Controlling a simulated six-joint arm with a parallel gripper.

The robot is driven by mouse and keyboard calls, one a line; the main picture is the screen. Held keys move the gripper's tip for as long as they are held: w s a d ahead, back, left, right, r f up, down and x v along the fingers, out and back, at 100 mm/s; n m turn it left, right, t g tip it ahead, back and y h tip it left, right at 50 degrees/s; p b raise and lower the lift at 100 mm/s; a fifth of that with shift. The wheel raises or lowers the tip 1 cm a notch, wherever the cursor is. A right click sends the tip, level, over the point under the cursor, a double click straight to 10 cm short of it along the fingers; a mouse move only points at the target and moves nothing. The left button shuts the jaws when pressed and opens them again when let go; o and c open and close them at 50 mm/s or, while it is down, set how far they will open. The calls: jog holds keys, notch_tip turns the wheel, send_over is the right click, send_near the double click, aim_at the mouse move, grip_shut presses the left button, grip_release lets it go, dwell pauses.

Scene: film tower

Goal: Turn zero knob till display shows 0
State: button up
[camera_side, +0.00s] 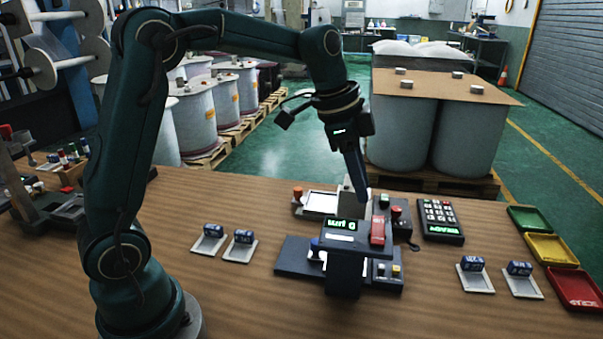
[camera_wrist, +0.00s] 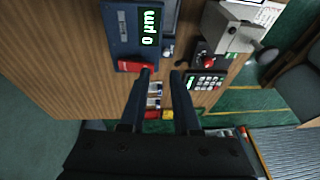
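The measuring device is a dark block with a lit green display (camera_side: 342,225). In the wrist view the display (camera_wrist: 150,27) reads 0 µm. A red part (camera_side: 378,230) sits on the device's right side and also shows in the wrist view (camera_wrist: 135,67). A small grey round part (camera_wrist: 168,48) shows beside the display; I cannot tell whether it is the zero knob. My gripper (camera_side: 362,192) points down above the back of the device. In the wrist view its fingers (camera_wrist: 163,72) are apart with nothing between them. The left fingertip overlaps the red part's end; contact is unclear.
A keypad box (camera_side: 440,220) and a red-button box (camera_side: 399,218) stand right of the device. Green (camera_side: 529,219), yellow (camera_side: 552,250) and red (camera_side: 575,287) trays line the right edge. Small blue blocks rest on pale plates (camera_side: 238,250) at left. The front table is clear.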

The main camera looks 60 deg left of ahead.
jog(key=s+n+t+y, duration=0.1)
jog(key=s+n, duration=0.7)
jog(key=s, duration=1)
jog(key=shift+s+d+r+n+t, duration=0.25)
jog(key=shift+d+r+n+t, duration=0.2)
jog(key=shift+t, duration=0.25)
jog(key=shift+s+f+y, duration=0.15)
jog(key=shift+s+f, duration=0.05)
jog(key=shift+f, duration=0.25)
jog(key=shift+s+f+y, duration=0.15)
jog(key=shift+f, duration=0.3)
